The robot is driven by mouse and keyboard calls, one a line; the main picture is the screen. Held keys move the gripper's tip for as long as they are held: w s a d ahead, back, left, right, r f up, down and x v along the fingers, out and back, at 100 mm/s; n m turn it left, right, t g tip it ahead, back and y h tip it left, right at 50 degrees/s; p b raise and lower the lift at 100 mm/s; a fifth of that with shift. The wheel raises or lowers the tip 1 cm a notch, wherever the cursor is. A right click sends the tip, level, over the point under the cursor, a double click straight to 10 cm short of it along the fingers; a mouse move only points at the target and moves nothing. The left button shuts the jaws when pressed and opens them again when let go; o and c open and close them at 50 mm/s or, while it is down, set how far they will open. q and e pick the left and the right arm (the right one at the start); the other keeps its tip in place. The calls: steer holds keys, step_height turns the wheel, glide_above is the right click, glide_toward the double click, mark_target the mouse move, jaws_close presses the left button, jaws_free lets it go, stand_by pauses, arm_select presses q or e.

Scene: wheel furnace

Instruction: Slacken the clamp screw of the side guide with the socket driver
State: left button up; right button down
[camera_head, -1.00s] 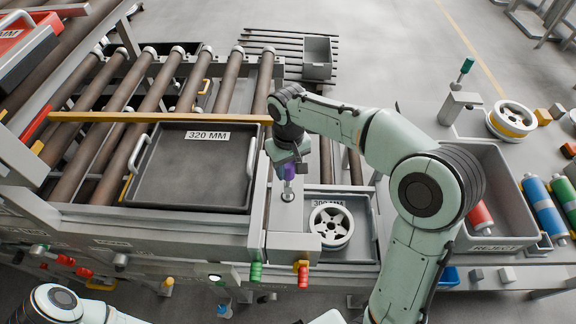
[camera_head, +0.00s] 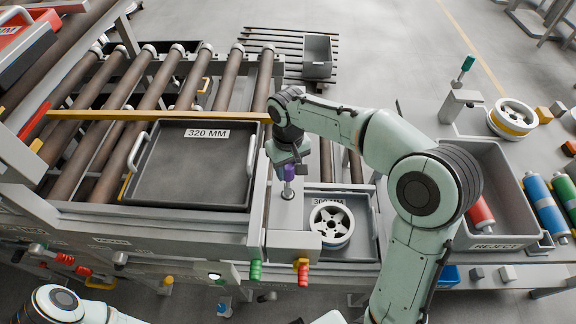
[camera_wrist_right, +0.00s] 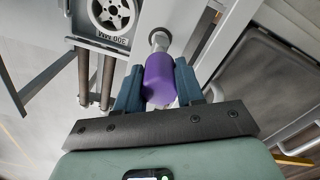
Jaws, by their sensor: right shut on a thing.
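My right gripper (camera_head: 288,164) is shut on the purple handle of the socket driver (camera_head: 288,173). In the right wrist view the purple handle (camera_wrist_right: 159,80) sits between the two dark fingers, with its metal socket end (camera_wrist_right: 158,40) pointing away from the gripper. The driver stands about upright over the pale metal side guide (camera_head: 285,215), its socket end down at the guide's top face. The clamp screw is hidden under the socket, and I cannot tell how fully the socket sits on it. My left gripper is out of view.
A grey tray marked 320 MM (camera_head: 188,172) lies left of the guide on the rollers. A white wheel (camera_head: 331,223) lies in the 300 MM tray (camera_head: 366,250) close on the right. The reject bin (camera_head: 508,205) with a red cylinder is farther right.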

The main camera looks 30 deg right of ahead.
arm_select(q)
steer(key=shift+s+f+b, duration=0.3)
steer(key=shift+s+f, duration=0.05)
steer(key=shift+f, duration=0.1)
arm_select(e)
steer(key=shift+f, duration=0.7)
steer(key=c, duration=0.6)
jaws_free()
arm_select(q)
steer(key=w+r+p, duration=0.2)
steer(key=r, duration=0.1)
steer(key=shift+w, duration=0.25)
arm_select(e)
step_height(320, 180, up, 13)
steer(key=shift+r, duration=0.2)
